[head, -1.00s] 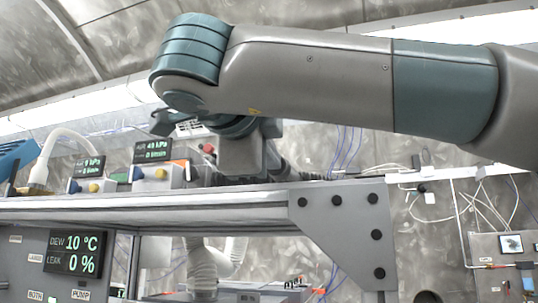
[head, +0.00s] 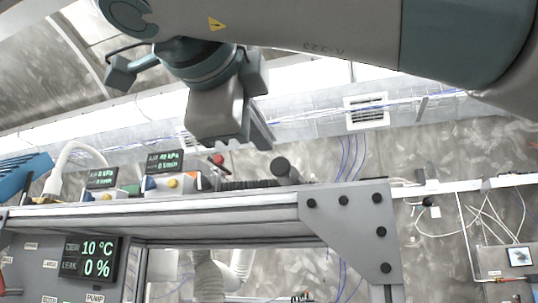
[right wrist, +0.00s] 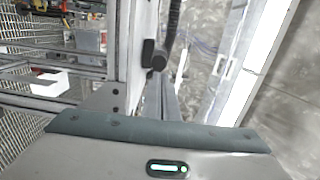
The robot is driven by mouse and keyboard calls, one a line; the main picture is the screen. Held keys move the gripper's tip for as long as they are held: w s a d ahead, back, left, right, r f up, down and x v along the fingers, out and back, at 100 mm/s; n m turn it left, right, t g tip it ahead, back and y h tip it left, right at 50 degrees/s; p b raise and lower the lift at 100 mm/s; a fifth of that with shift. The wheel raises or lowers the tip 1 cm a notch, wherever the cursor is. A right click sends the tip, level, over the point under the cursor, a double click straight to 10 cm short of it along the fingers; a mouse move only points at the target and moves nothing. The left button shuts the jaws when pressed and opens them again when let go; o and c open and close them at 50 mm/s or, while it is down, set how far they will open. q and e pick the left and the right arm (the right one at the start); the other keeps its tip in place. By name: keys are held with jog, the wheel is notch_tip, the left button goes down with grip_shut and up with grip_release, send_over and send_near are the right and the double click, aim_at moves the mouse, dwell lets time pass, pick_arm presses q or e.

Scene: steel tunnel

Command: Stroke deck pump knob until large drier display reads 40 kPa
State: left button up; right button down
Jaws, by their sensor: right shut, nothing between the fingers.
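The black pump knob (head: 281,168) stands at the right end of a dark ribbed piece (head: 248,184) on the deck. It also shows in the right wrist view (right wrist: 160,62). My right gripper (head: 240,138) hangs above and left of the knob in the head view, shut and empty, apart from it. The larger drier (head: 180,186) is a white box with blue and yellow knobs. Its raised display (head: 165,160) appears to read 40 kPa over 0 l/min, in small digits. My left gripper is not in view.
A smaller drier has its own display (head: 102,178), seemingly 0 kPa. A red knob (head: 217,159) stands behind the deck's front edge (head: 220,207). Below, a panel display (head: 90,258) reads 10 °C and 0 %. A white hose (head: 78,150) stands at left.

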jog(key=shift+v, duration=1.4)
jog(key=shift+s, duration=0.1)
dwell(1.1)
